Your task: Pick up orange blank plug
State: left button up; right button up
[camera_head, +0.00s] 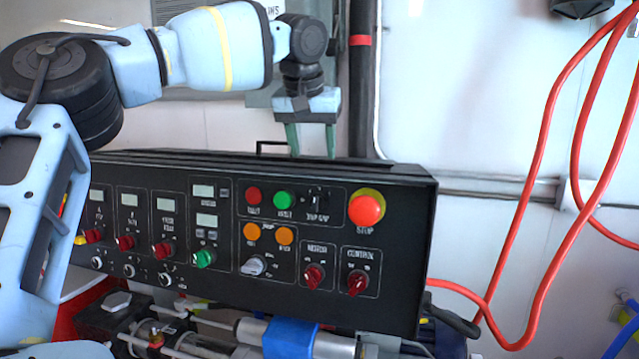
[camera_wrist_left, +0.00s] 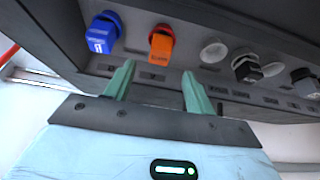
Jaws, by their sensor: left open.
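The orange blank plug (camera_wrist_left: 161,45) sits in the dark panel in the left wrist view, between a blue plug (camera_wrist_left: 103,33) and a grey round cap (camera_wrist_left: 213,50). My left gripper (camera_wrist_left: 158,75) is open and empty, its two green fingers apart and pointing toward the panel, with the orange plug ahead of the gap between them. In the head view my left gripper (camera_head: 310,155) points down behind the top edge of the black control box (camera_head: 400,200). The orange plug is hidden there behind the box. My right gripper is not in view.
A black plug (camera_wrist_left: 246,68) and another dark connector (camera_wrist_left: 304,82) are farther right on the panel. A handle (camera_head: 273,146) stands on the box top near my left fingers. Red hoses (camera_head: 545,150) hang at the right.

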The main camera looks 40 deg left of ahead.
pick_arm(q)
jog(key=shift+x, duration=1.25)
jog(key=p+x, duration=0.1)
jog(key=x, duration=0.3)
jog(key=shift+w+f, duration=0.1)
jog(key=shift+f, duration=0.2)
jog(key=shift+w+a+f, duration=0.1)
jog(key=shift+f, duration=0.15)
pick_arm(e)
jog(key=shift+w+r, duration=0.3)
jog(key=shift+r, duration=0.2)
pick_arm(q)
jog(key=shift+c, duration=0.3)
jog(key=c, duration=1)
jog(key=shift+r, duration=0.2)
